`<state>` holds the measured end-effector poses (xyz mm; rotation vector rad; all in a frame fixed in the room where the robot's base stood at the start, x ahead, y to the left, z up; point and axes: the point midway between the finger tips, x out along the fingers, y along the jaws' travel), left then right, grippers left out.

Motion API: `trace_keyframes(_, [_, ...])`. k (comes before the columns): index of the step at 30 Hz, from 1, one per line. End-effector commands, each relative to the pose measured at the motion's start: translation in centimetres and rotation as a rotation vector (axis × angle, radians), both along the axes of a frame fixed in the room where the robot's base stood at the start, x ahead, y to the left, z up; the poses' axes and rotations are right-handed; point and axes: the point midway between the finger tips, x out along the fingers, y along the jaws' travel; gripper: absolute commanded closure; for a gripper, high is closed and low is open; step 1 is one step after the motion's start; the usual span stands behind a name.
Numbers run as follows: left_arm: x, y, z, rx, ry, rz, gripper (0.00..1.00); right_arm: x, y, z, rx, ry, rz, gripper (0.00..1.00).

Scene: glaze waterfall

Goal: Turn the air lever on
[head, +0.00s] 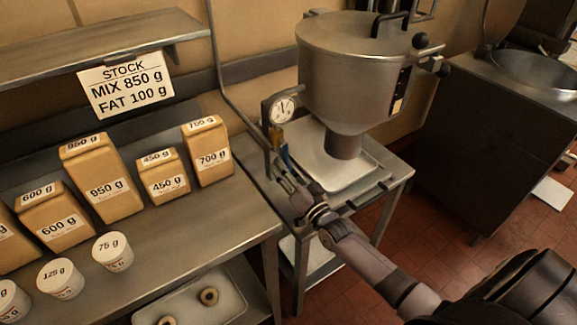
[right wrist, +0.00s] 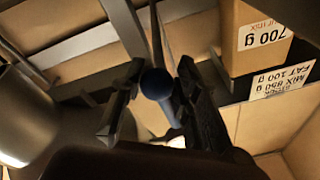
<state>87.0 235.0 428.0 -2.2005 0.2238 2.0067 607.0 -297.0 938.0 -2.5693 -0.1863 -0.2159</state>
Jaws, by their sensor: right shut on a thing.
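The air lever shows as a small blue handle (head: 284,153) below the round pressure gauge (head: 282,109), beside a brass-coloured fitting on the pipe. My right gripper (head: 281,167) reaches it from the lower right and covers part of it. In the right wrist view the blue rounded lever end (right wrist: 157,83) sits between the two dark fingers of my right gripper (right wrist: 154,92), which is shut on it. The lever's exact angle is hard to tell. My left gripper is not in view.
A steel hopper (head: 352,75) stands just right of the gauge, above a tray (head: 340,172) on a small table. Labelled boxes such as the 700 g box (head: 208,150) and white tubs (head: 112,252) line the left counter (head: 225,215). A wall shelf (head: 90,45) hangs above.

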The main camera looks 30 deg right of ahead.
Motion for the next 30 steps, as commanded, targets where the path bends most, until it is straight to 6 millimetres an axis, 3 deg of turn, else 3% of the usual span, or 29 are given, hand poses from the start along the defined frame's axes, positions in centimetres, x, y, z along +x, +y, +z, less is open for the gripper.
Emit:
trace_keyframes(1, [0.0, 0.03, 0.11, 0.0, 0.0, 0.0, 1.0, 0.24, -0.35, 1.05, 0.027, -0.019, -0.008, 1.0])
trace_keyframes(20, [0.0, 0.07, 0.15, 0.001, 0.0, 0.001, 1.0, 0.21, -0.04, 1.08, 0.069, -0.017, -0.006, 1.0])
trace_keyframes(21, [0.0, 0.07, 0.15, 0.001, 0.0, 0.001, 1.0, 0.21, -0.04, 1.08, 0.068, -0.017, -0.007, 0.68])
trace_keyframes(30, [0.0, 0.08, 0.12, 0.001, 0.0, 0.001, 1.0, 0.09, 0.15, 0.53, 0.062, -0.006, -0.005, 0.49])
